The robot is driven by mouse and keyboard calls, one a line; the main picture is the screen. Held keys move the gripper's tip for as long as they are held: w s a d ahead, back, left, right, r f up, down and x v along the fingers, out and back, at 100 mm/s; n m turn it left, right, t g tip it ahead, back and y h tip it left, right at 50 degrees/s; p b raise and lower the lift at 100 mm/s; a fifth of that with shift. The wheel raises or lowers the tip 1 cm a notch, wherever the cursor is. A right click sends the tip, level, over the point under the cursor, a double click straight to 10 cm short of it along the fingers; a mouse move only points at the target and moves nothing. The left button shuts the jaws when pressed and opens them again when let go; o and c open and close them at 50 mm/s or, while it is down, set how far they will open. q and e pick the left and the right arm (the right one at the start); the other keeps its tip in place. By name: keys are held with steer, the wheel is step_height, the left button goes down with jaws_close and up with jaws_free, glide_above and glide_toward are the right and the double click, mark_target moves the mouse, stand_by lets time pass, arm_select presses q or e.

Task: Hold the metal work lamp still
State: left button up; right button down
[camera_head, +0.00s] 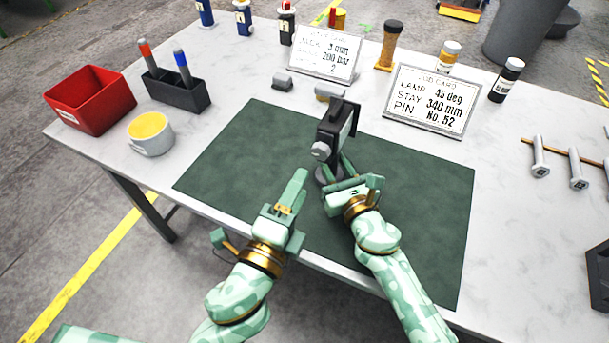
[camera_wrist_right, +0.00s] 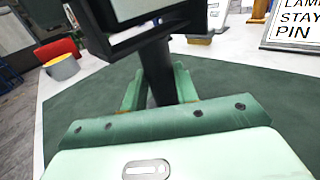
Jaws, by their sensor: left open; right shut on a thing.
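The metal work lamp (camera_head: 338,125) stands near the middle of the dark green mat (camera_head: 235,150), with a dark rectangular head, a grey knob on its side and a dark post. My right gripper (camera_head: 338,178) is shut on the lamp low on its post. In the right wrist view the post (camera_wrist_right: 158,72) runs between the green fingers (camera_wrist_right: 160,88), and the lamp head fills the top. My left gripper (camera_head: 291,185) is open and empty, left of the lamp and apart from it, over the mat. The lamp's foot is partly hidden by my right gripper.
A red bin (camera_head: 92,100), a cup with yellow contents (camera_head: 150,133) and a dark holder with two markers (camera_head: 178,92) stand at the left. Two cards (camera_head: 432,100) and several bottles line the back. The mat's right part is clear.

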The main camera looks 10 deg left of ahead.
stand_by(0.3)
steer(key=c, duration=1)
jaws_free()
steer(key=shift+s+d, duration=0.1)
